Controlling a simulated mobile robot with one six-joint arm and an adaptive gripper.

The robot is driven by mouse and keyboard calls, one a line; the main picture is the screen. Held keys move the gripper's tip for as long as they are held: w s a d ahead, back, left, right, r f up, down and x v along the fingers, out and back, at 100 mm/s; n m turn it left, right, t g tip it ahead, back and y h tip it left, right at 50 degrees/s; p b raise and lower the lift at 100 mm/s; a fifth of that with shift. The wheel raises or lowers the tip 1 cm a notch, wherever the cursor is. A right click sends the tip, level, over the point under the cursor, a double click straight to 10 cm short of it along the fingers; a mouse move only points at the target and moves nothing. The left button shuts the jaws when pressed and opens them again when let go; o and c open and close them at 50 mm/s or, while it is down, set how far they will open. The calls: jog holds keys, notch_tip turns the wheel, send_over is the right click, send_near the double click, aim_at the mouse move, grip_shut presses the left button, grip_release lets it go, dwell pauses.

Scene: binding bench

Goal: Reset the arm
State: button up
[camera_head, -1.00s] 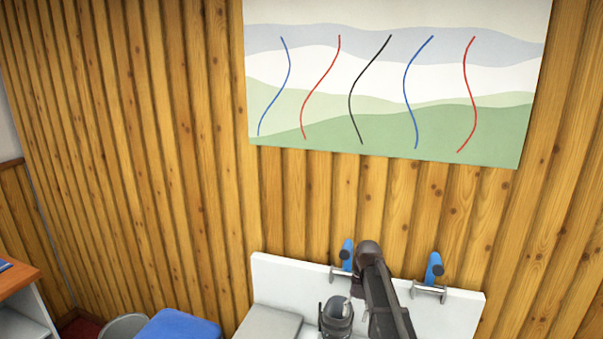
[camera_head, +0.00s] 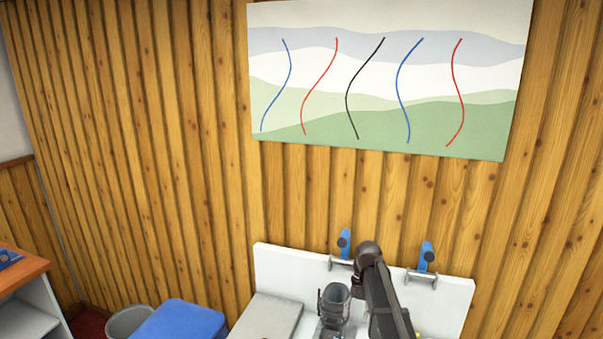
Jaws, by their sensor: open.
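My arm shows at the bottom of the head view, as dark links in front of a white bench. Its fingertips are not visible in this view, so I cannot see my gripper or whether it holds anything. The white bench's upright back panel (camera_head: 290,262) stands against the wood wall, with two blue clamps on its top edge, a left one (camera_head: 344,243) and a right one (camera_head: 427,256). My arm hides part of the panel between them.
A blue box-like seat (camera_head: 180,322) and a grey bin (camera_head: 128,320) stand lower left. A wood-topped cabinet (camera_head: 25,268) is at the left edge. A grey slab (camera_head: 268,318) lies on the bench. A poster (camera_head: 390,80) hangs on the plank wall (camera_head: 130,150).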

jog(key=s+f+m+t+h+b, duration=0.1)
jog(key=s+f+m+b, duration=0.4)
jog(key=m, duration=1.1)
jog(key=s+f+m+t+h+b, duration=0.1)
jog(key=s+f+m+t+b, duration=0.2)
jog(key=s+m, duration=0.8)
notch_tip(320, 180, down, 3)
jog(key=d+m+b, duration=0.1)
jog(key=m+b, duration=0.1)
jog(key=m, duration=0.3)
jog(key=shift+f, duration=0.2)
